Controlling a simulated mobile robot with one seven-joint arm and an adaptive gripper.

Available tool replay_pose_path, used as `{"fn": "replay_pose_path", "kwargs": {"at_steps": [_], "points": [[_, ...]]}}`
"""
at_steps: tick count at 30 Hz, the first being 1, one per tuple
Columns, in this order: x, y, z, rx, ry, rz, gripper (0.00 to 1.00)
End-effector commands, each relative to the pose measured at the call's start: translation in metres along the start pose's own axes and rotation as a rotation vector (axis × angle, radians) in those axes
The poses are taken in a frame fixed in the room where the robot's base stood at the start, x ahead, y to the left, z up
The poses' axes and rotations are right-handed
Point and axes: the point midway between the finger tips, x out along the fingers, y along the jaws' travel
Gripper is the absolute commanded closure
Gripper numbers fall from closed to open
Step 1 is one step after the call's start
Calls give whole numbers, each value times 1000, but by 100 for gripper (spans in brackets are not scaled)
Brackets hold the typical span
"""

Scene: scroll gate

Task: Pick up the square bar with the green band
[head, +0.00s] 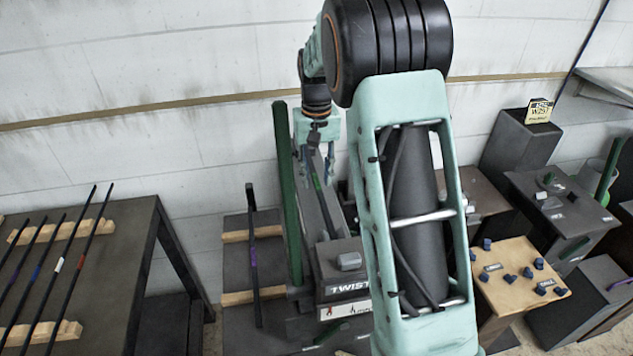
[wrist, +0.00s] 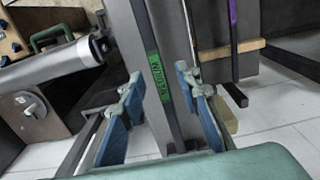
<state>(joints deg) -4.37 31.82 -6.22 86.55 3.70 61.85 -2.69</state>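The square bar with the green band (wrist: 160,88) is a long dark grey bar; its green band carries lettering. In the wrist view it runs lengthwise between the blue-padded fingers of my gripper (wrist: 160,78). The fingers stand apart, with a visible gap on each side of the bar. In the head view the green-banded bar (head: 318,190) slants beside the TWIST box, and my gripper (head: 318,160) is at its upper part. My arm hides part of the area to the right.
A purple-banded bar (head: 253,258) rests on wooden supports to the left. A thick green post (head: 288,200) stands close to the green-banded bar. The TWIST box (head: 345,290) is in front. A table (head: 110,260) with several thin rods is at left; a wooden board (head: 515,305) with blue knobs is at right.

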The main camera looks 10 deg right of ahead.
Motion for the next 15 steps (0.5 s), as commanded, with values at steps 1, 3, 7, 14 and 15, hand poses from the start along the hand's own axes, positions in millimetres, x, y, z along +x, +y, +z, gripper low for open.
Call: {"fn": "replay_pose_path", "kwargs": {"at_steps": [1, 3, 7, 14, 15], "points": [[0, 0, 0, 0, 0, 0, 70], [0, 0, 0, 0, 0, 0, 70], [0, 0, 0, 0, 0, 0, 81], [0, 0, 0, 0, 0, 0, 100], [0, 0, 0, 0, 0, 0, 100]]}}
